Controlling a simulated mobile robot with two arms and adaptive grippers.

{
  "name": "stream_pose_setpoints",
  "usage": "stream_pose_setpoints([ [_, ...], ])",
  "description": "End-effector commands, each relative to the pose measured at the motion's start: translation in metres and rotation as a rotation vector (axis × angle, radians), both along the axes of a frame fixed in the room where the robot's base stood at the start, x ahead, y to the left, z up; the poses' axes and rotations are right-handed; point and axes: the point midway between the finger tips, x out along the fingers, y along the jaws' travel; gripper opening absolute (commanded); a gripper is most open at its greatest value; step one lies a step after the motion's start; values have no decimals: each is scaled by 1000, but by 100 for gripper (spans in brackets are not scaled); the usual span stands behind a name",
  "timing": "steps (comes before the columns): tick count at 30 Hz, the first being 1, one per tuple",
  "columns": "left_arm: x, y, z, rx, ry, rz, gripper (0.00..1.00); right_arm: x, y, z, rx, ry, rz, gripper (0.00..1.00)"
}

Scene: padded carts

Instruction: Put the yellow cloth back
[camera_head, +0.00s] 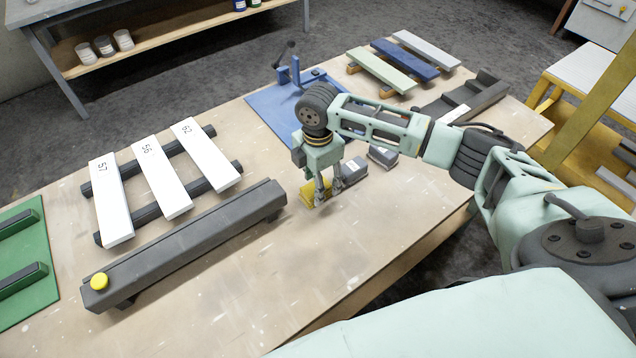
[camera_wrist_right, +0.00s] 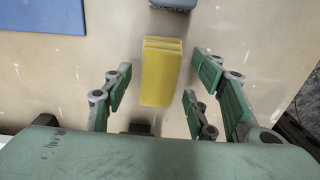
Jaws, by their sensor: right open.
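The yellow cloth (camera_wrist_right: 161,73) is a small folded rectangle lying on the wooden table. In the head view the yellow cloth (camera_head: 308,193) is partly hidden behind my right gripper (camera_head: 327,197). My right gripper is open over it, with its fingers pointing down. In the right wrist view the open fingers of the gripper (camera_wrist_right: 158,98) stand on both sides of the cloth, with gaps between. I cannot tell whether the fingertips are at the cloth's height. My left gripper is not in view.
Grey blocks (camera_head: 382,156) lie just beyond the cloth. A long dark rail (camera_head: 190,240) with a yellow knob lies to the left, with white numbered boards (camera_head: 160,180) on dark bars behind it. A blue mat (camera_head: 262,105) with a blue device is at the back. The table's front is clear.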

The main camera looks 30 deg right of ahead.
Motion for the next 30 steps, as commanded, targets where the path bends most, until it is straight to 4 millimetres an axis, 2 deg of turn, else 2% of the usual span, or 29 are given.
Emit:
stream_pose_setpoints([
  [9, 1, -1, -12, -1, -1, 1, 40, 2, 0, 66, 1, -7, 1, 53],
  [15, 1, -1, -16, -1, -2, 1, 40, 1, 0, 99, 1, -3, 0, 53],
  [21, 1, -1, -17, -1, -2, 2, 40, 1, 0, 111, 1, -1, -1, 53],
  [30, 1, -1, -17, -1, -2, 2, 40, 1, 0, 112, 1, 0, -1, 53],
])
